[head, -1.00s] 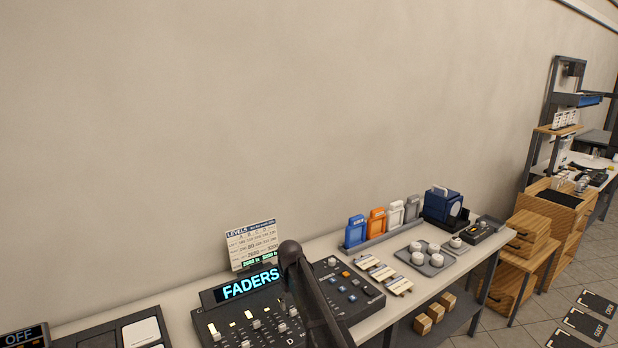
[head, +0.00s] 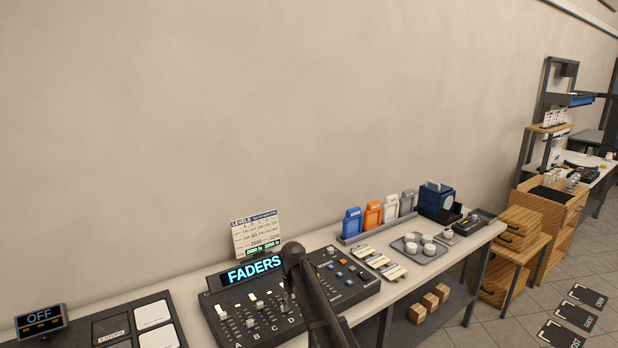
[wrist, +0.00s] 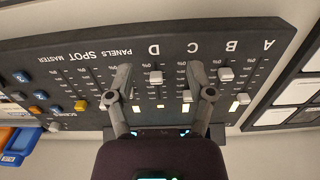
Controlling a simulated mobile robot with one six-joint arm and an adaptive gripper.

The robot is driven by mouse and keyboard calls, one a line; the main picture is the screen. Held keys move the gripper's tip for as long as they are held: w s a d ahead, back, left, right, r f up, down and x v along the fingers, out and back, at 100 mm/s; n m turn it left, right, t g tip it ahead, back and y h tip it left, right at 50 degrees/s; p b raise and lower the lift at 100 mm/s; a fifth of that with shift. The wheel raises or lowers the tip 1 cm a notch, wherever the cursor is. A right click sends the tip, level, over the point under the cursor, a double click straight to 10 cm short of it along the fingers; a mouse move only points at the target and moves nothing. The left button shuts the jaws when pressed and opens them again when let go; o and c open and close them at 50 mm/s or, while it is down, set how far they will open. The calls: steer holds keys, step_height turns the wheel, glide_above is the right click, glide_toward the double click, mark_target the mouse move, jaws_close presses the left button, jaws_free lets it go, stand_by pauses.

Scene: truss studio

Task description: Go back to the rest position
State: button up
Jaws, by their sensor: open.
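My gripper (wrist: 160,85) is open and empty in the wrist view, its two fingers spread above the fader console (wrist: 110,50). The console shows upside down there, with slider columns lettered A, B, C and D. A slider cap (wrist: 155,77) in column D shows between the fingers. I cannot tell whether the fingers touch the panel. In the head view the same console (head: 240,318) stands on the bench with a lit FADERS sign (head: 254,270). My dark arm crosses its right part and hides some sliders; the fingertips are hidden there.
A LEVELS card (head: 256,235) stands behind the console. A button panel (head: 130,325) with an OFF display (head: 40,320) is at left. A rack of colored packs (head: 374,215) and a tray of white knobs (head: 419,247) are at right. The wall behind is bare.

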steer(key=s+d+f+m+b, duration=0.3)
steer(key=s+d+f+b, duration=0.1)
steer(key=s+d, duration=0.7)
steer(key=s+d+f+m+b, duration=0.3)
steer(key=s+d+f+b, duration=0.2)
steer(key=s+d, duration=0.6)
steer(key=s+f, duration=0.1)
steer(key=s, duration=0.2)
steer(key=shift+s+m, duration=0.3)
stand_by(1.4)
